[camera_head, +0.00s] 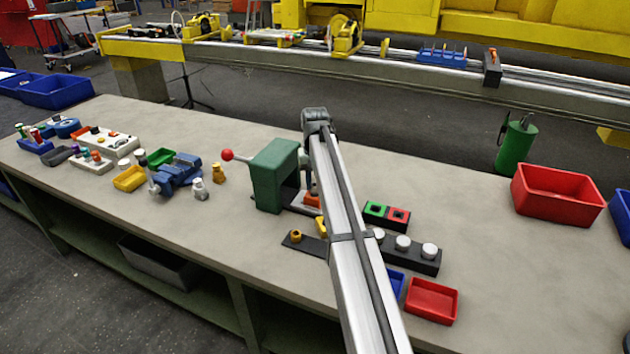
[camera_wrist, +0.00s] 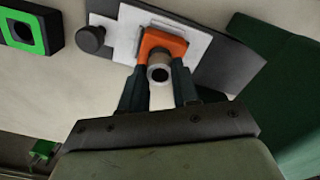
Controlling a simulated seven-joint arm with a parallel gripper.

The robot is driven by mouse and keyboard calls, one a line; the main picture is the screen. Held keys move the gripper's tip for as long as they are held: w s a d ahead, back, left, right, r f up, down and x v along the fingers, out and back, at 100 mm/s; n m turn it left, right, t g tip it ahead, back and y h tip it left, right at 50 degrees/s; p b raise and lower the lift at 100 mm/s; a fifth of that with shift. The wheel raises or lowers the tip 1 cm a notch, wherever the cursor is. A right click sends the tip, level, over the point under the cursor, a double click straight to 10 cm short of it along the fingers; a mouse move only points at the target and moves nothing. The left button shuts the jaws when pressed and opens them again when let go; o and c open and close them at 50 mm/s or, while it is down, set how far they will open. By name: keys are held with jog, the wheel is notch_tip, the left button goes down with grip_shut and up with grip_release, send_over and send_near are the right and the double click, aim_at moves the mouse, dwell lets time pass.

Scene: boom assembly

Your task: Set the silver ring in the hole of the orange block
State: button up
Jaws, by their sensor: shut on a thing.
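The orange block (camera_wrist: 174,44) sits on a white plate on the dark base of the green press. In the head view the orange block (camera_head: 312,201) shows only in part beside my arm. The silver ring (camera_wrist: 160,59) is a short tube with a dark bore, held between the fingertips of my gripper (camera_wrist: 159,70). It overlaps the near side of the orange block in the wrist view. The block's hole is hidden there, and I cannot tell whether the ring is in it or in front of it. My arm hides the gripper and ring in the head view.
The green press (camera_head: 274,175) with a red-knobbed lever stands close left of my arm. Right of it are green and red blocks (camera_head: 387,213), a black rack with white knobs (camera_head: 425,257) and a red tray (camera_head: 432,301).

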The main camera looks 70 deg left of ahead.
jog(key=shift+f, duration=0.85)
dwell(1.2)
